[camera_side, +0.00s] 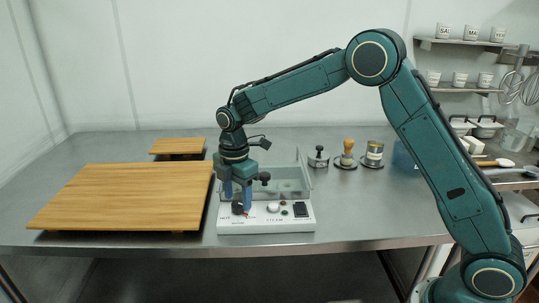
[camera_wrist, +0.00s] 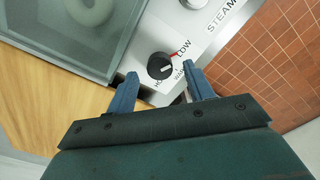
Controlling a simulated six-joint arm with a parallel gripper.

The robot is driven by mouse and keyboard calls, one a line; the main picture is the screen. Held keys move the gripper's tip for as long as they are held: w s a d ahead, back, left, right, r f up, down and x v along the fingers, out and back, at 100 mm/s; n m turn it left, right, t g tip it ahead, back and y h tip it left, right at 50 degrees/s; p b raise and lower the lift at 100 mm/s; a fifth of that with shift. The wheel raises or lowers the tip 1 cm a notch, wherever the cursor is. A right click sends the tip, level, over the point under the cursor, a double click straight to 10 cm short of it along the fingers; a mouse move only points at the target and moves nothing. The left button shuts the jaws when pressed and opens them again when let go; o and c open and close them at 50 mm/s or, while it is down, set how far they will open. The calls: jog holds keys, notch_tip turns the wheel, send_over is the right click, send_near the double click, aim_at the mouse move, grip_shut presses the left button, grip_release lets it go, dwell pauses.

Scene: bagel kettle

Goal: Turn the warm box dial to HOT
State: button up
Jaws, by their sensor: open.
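The warm box (camera_side: 265,225) is a white-fronted unit with a clear lidded compartment. Its black dial (camera_wrist: 160,66) shows in the wrist view, with the labels LOW, WARM and HOT around it. A red mark is at the dial's upper right edge, beside LOW. My gripper (camera_wrist: 160,72) is open, one finger on each side of the dial's near side; whether the fingers touch it I cannot tell. In the side view my gripper (camera_side: 238,205) points down over the front panel, with the dial (camera_side: 237,208) between its fingers.
A large wooden board (camera_side: 125,195) lies left of the box, with a small board (camera_side: 178,146) behind. A pale ring (camera_wrist: 90,10) lies under the clear cover. Several small items stand behind at the right.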

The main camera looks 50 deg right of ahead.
jog(key=shift+f, duration=0.95)
jog(key=shift+c, duration=0.4)
jog(key=c, duration=0.9)
